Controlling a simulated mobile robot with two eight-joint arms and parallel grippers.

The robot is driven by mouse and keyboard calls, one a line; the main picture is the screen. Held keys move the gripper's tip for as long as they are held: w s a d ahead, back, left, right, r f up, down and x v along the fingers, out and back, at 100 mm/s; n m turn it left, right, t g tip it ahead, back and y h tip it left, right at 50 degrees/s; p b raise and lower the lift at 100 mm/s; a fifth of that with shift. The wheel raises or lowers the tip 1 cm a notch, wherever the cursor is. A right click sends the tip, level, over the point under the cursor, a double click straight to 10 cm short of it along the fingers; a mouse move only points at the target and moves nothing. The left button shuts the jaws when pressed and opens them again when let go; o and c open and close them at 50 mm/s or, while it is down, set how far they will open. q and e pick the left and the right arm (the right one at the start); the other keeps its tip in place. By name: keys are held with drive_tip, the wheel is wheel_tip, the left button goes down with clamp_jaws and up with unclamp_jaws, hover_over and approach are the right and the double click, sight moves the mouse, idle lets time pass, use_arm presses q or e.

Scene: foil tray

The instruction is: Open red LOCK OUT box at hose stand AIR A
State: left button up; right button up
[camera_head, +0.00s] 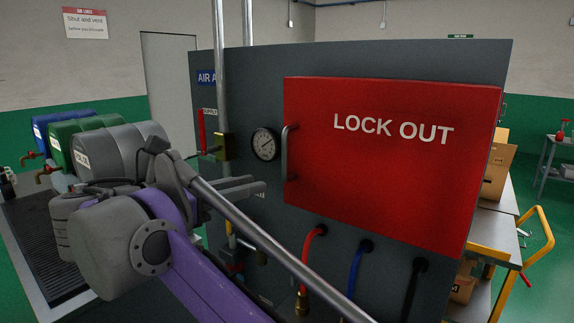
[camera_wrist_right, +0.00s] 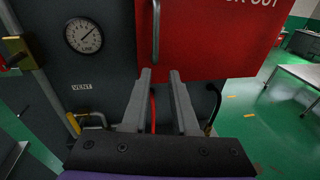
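The red LOCK OUT box (camera_head: 390,180) is mounted on the dark grey panel of the AIR A stand, and its front looks closed. Its upright metal bar handle (camera_head: 289,152) is at the front's left edge. In the right wrist view the red front (camera_wrist_right: 215,45) and handle (camera_wrist_right: 156,32) are at the top. My right gripper (camera_head: 258,186) is left of and below the handle in the head view. In the wrist view its fingers (camera_wrist_right: 160,74) are apart with nothing between them, and the handle lies beyond the tips, apart from them. My left gripper is not in view.
A pressure gauge (camera_head: 265,144) and a red-handled valve (camera_head: 203,132) are left of the box. Red (camera_head: 311,243), blue and black hoses hang below it. A yellow-handled cart (camera_head: 535,250) stands at the right.

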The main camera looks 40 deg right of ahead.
sight(283, 156)
drive_tip(key=shift+n+h, duration=0.3)
drive_tip(key=shift+h, duration=0.2)
drive_tip(key=d+r, duration=0.1)
drive_tip(key=d, duration=0.2)
drive_tip(key=w+d+r, duration=0.1)
drive_tip(key=d, duration=0.5)
drive_tip(key=shift+w+d+r, duration=0.35)
drive_tip(key=shift+r, duration=0.05)
clamp_jaws()
idle(0.6)
